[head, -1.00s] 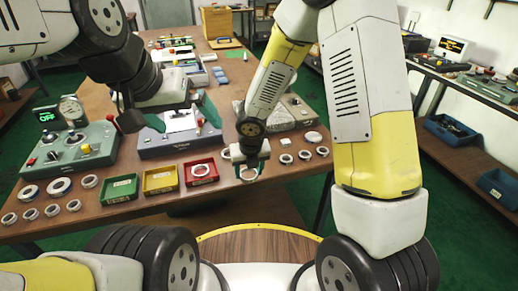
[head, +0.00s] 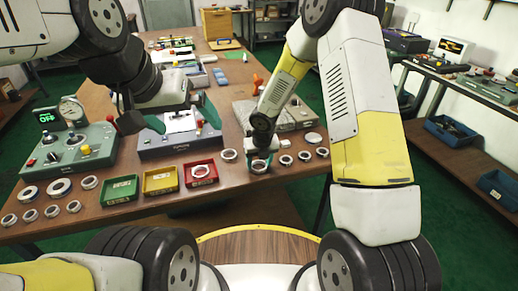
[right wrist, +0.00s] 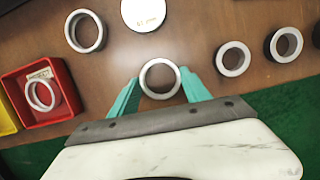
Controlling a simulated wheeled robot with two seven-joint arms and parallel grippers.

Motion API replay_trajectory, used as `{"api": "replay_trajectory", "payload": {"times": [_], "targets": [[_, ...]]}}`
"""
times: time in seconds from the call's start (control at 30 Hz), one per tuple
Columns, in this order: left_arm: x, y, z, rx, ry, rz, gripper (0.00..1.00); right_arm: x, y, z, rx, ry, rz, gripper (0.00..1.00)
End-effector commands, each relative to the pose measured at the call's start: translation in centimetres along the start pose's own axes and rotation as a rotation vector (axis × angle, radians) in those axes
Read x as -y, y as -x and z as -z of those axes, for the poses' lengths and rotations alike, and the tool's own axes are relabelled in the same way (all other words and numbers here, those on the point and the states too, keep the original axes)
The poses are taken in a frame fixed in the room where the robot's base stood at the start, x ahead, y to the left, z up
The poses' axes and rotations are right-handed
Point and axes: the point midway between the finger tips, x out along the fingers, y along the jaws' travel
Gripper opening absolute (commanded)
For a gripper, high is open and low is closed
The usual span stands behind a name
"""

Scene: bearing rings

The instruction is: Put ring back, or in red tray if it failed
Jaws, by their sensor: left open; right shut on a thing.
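My right gripper (head: 260,158) is shut on a pale metal ring (right wrist: 160,78), with its teal fingers on either side. It is low over the table's front edge; I cannot tell whether the ring touches the wood. The red tray (head: 201,183) stands to its left with another ring (head: 200,171) inside; both also show at the left of the right wrist view, the tray (right wrist: 66,73) and its ring (right wrist: 41,95). A loose ring (head: 228,155) lies between tray and gripper. My left gripper (head: 182,116) is open and empty over the grey device (head: 180,146).
Several rings lie right of the right gripper, the nearest one (head: 286,160) close by. Green (head: 119,199) and yellow (head: 160,190) trays stand left of the red one. More rings (head: 59,187) lie at left, before a green gauge machine (head: 80,155).

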Motion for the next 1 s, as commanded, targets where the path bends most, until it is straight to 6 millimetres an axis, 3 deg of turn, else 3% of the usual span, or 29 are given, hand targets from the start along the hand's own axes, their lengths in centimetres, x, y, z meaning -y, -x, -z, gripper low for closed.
{"api": "replay_trajectory", "payload": {"times": [0.17,0.2,0.27,0.67,0.77,1.0], "targets": [[0.0,0.0,0.0,0.0,0.0,0.0,1.0,0.0,-0.2,0.1,0.0,0.001,0.0,0.05],[0.0,0.0,0.0,0.0,0.0,0.0,1.0,0.0,-0.2,0.1,0.0,0.0,0.0,0.63],[0.0,0.0,0.0,0.0,0.0,0.0,1.0,0.0,-0.2,0.1,0.0,0.0,0.0,0.75],[0.0,0.0,0.0,0.0,0.0,0.0,1.0,0.0,0.3,-0.1,0.001,-0.002,-0.001,0.77],[0.0,0.0,0.0,0.0,0.0,0.0,1.0,0.1,1.5,-0.1,0.003,-0.004,0.0,0.77],[0.0,0.0,0.0,0.0,0.0,0.0,1.0,0.1,6.6,-0.1,0.004,-0.003,0.0,0.77]]}}
